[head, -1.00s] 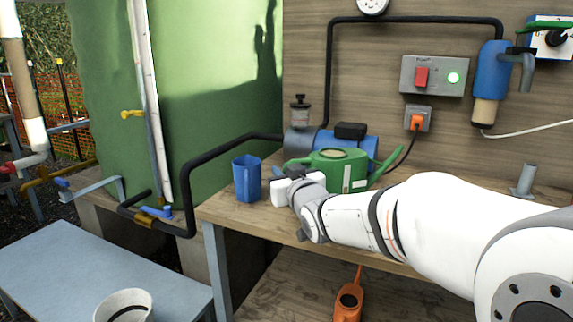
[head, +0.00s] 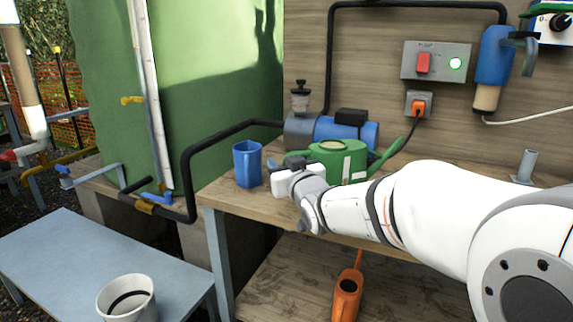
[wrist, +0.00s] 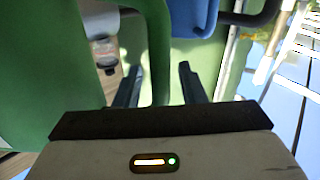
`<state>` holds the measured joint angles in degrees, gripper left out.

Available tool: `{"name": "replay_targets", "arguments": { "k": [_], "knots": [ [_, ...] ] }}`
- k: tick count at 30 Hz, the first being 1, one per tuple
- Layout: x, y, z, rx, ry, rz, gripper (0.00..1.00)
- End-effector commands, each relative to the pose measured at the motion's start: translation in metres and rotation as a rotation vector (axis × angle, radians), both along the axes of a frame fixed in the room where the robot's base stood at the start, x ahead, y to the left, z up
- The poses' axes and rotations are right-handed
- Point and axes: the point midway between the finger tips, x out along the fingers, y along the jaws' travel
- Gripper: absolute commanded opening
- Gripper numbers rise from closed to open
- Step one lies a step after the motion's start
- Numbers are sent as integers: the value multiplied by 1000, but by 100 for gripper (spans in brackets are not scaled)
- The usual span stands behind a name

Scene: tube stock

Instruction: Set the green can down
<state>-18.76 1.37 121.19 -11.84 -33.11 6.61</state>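The green can (head: 340,157), a watering can with a spout rising to the right, is upright over the wooden bench, in front of the blue pump. My gripper (head: 293,166) is at the can's left, its fingers at the handle side. In the wrist view the two dark fingers of my gripper (wrist: 160,82) stand apart with a green part between them, and the green can (wrist: 28,60) fills the left side. My gripper hides part of the can's lower left, so I cannot tell whether its base touches the bench.
A blue cup (head: 247,164) stands on the bench just left of my gripper. The blue pump (head: 345,130) and black pipe are close behind the can. A white pot (head: 127,298) stands on the grey table (head: 75,255).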

Motion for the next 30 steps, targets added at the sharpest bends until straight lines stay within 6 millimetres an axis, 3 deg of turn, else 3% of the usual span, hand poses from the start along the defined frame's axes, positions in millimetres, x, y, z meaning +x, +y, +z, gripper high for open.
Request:
{"name": "replay_targets", "arguments": {
  "k": [5, 18, 24, 30],
  "knots": [
    [-15, -8, 2, 0, 0, -1, 37],
    [-92, -45, 3, 1, -2, -2, 37],
    [-107, -51, 1, 0, 0, -2, 37],
    [-108, -52, 0, 0, 1, -1, 37]
  ]
}}
